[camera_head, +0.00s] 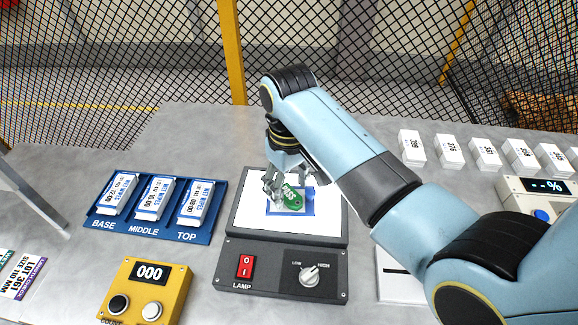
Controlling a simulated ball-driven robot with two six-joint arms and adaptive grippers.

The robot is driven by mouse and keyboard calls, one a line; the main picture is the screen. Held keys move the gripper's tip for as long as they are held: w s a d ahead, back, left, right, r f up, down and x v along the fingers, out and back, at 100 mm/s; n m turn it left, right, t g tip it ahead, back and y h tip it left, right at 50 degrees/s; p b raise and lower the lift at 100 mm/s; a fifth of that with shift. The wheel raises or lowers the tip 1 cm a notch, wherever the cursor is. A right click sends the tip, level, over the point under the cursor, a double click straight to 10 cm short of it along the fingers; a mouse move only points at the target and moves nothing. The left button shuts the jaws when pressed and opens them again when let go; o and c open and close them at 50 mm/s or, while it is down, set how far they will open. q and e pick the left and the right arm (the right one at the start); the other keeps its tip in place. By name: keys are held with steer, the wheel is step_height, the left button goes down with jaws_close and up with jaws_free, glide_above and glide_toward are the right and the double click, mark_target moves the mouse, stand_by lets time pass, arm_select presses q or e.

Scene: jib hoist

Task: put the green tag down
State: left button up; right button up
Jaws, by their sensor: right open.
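The green tag (292,198) with white lettering lies at a blue-edged patch (306,207) on the white panel of a lamp box (333,222). My right gripper (275,187) is at the tag's left end, with its fingers open around or just above it. Whether the fingers touch the tag cannot be told. The fingers hide part of the tag's left side. My left gripper is not in view.
A blue tray (152,233) marked base, middle and top holds white packets on the left. A yellow counter (146,290) stands in front of it. Several white blocks (450,153) line the right back. A display box (537,197) is at far right. Mesh fencing runs behind the table.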

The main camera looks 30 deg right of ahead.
mark_target(289, 194)
step_height(289, 194, up, 11)
steer(key=shift+b, duration=0.45)
steer(key=shift+f, duration=0.15)
